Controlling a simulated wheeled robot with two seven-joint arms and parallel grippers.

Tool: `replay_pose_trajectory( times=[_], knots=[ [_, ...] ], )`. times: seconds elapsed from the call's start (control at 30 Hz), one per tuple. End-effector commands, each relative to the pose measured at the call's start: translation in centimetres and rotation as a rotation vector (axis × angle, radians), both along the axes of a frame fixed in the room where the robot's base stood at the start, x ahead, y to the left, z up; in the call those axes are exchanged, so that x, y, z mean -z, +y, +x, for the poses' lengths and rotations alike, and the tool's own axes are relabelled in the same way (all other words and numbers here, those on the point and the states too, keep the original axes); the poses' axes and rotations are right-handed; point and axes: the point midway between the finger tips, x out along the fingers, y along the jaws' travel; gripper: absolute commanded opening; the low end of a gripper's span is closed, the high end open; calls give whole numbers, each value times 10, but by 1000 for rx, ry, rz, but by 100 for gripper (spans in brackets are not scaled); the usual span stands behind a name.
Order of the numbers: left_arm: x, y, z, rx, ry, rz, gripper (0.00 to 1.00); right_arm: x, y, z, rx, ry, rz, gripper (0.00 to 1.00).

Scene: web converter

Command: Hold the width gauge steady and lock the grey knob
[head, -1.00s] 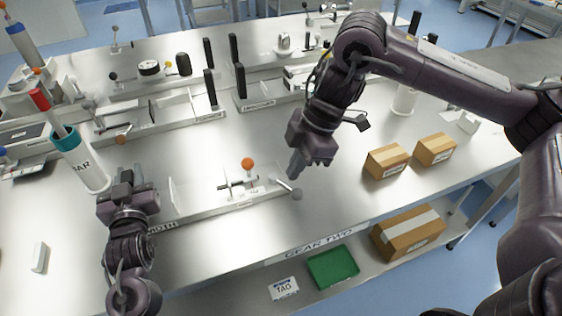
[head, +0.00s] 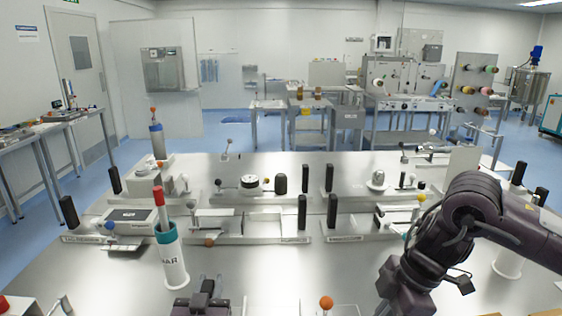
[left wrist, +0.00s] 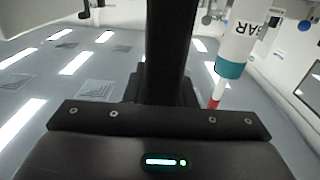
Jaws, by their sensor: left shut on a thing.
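The width gauge is mostly below the bottom edge of the head view; an orange ball knob (head: 326,303) on it shows there. Its grey knob is out of view. My left gripper (head: 207,287) shows at the bottom edge of the head view, left of the orange knob. It is shut on a part of the gauge, which its own body largely hides. In the left wrist view a dark upright shape (left wrist: 166,45) fills the middle.
A white cylinder with a teal rim (head: 174,262) and a red-tipped rod stands left of my left gripper. Other gauges with black upright handles (head: 302,212) stand in rows behind.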

Motion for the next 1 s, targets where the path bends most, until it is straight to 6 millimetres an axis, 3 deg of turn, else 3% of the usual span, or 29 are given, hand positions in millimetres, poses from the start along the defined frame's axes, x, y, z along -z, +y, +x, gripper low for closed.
replay_pose_trajectory(
  times=[0.03, 0.43, 0.47, 0.63, 1.0],
  knots=[
    [8, 0, -1, -1, 23, 4, 0, -2, 0, 0, 0, 0, 0, 0],
    [6, 1, -1, -1, 20, 5, 0, -4, 0, 0, 0, 0, 0, 0],
    [6, 1, -1, -1, 20, 5, 26, -4, 0, 0, 0, 0, 0, 0],
    [3, 0, 0, -1, 14, 3, 48, -4, 0, 0, 0, 0, 0, 0],
    [1, 0, -6, 0, 8, 2, 49, -4, 0, 0, 0, 0, 0, 0]
  ],
)
